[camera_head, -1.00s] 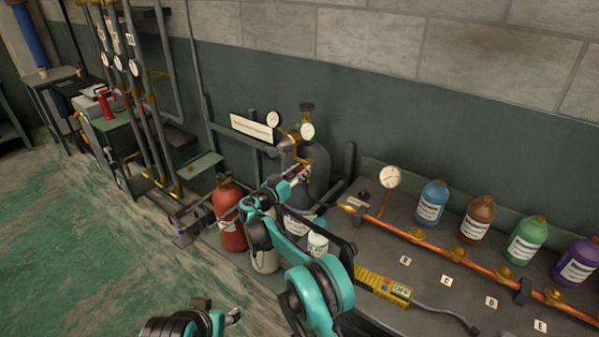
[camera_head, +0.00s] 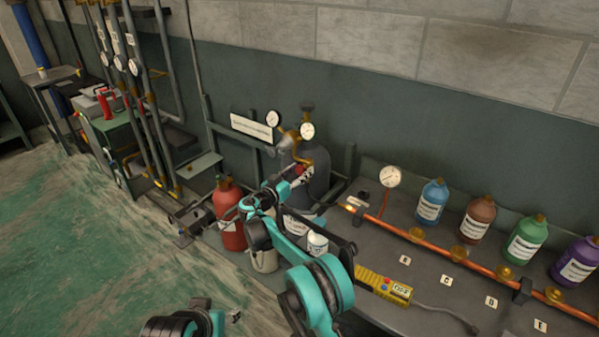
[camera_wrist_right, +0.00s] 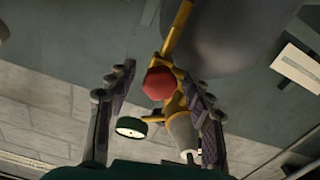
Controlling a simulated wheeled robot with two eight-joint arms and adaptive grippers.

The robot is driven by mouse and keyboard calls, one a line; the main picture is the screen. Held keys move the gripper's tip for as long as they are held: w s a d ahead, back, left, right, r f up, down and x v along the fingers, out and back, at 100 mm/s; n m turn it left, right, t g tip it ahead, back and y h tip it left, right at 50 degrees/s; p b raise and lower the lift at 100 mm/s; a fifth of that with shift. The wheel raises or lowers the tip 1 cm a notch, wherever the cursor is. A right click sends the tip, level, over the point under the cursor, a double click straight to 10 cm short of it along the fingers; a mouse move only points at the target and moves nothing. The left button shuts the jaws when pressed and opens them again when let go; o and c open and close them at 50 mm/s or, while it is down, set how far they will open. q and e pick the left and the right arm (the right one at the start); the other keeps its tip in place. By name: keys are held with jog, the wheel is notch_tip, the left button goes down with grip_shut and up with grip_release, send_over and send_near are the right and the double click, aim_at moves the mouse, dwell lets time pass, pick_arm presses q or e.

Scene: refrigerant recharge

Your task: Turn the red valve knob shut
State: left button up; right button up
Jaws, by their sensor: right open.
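The red valve knob (camera_wrist_right: 160,84) sits on a brass valve fitting (camera_wrist_right: 174,38) in the right wrist view. My right gripper (camera_wrist_right: 157,74) is open, with one finger on each side of the knob; the right finger looks closer to it, and I cannot tell if it touches. In the head view my right gripper (camera_head: 298,176) is at the brass fitting of the dark grey cylinder (camera_head: 318,178), and the knob is mostly hidden there. A left arm part shows at the bottom edge, but no left fingers can be made out.
Two round gauges, one of them a dial (camera_head: 307,131), sit at the cylinder's top. A red cylinder (camera_head: 230,215) stands left of my right arm. A bench (camera_head: 450,315) on the right carries a copper pipe (camera_head: 437,244), coloured bottles and a yellow device (camera_head: 383,286).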

jog(key=v, duration=1.2)
jog(key=s+d+r+n+g+y, duration=0.1)
jog(key=s+d+r+g+y, duration=0.15)
jog(key=s+d, duration=0.6)
jog(key=s+d+r+n+g+y, duration=0.15)
jog(key=s+d+r+g, duration=0.25)
jog(key=d, duration=0.9)
jog(key=s+d+f+n+y, duration=0.1)
jog(key=s+d+f+y, duration=0.1)
jog(key=s, duration=1.2)
jog(key=s+d+f+n+y, duration=0.1)
jog(key=s+f+y, duration=0.3)
jog(key=s, duration=1)
jog(key=shift+s+d+f+n+g+y, duration=0.35)
jog(key=shift+d+f+g, duration=0.1)
jog(key=shift+f, duration=0.45)
